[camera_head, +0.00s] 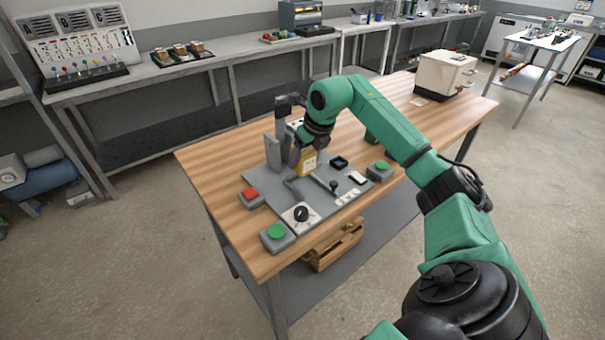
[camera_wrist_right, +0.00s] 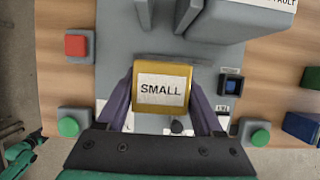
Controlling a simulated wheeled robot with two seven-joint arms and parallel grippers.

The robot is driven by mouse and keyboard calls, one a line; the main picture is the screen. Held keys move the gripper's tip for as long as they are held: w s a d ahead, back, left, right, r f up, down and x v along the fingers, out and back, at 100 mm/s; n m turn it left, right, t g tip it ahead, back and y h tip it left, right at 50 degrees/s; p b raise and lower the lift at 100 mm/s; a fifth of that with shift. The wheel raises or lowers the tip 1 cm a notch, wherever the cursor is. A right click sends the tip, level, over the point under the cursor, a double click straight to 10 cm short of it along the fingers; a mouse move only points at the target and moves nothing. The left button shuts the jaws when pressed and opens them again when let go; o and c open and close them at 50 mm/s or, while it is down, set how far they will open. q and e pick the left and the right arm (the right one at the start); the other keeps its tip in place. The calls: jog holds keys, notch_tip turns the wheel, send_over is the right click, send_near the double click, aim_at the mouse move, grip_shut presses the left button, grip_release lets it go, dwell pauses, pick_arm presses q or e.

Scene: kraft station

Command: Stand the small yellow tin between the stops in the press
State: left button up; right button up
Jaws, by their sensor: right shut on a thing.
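The small yellow tin (camera_wrist_right: 161,88), labelled SMALL, is between the fingers of my right gripper (camera_wrist_right: 161,108) in the right wrist view. In the head view the tin (camera_head: 306,162) is upright in front of the grey press (camera_head: 273,153), close to its upright column. My right gripper (camera_head: 307,150) is shut on the tin, coming from above. Whether the tin touches the press base or hangs just above it I cannot tell. My left gripper is not in view.
A white box (camera_head: 443,72) stands at the far right of the wooden table. Wood is clear at the front left.

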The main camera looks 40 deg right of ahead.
aim_at(303, 172)
notch_tip(303, 172, down, 5)
jog(key=shift+f+p, duration=0.1)
jog(key=shift+p, duration=0.2)
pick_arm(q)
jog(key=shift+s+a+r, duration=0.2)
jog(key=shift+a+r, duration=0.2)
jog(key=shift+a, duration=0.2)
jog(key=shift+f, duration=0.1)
pick_arm(e)
jog(key=o, duration=1.1)
jog(key=shift+a+f, duration=0.1)
jog(key=shift+f, duration=0.05)
jog(key=o, duration=0.4)
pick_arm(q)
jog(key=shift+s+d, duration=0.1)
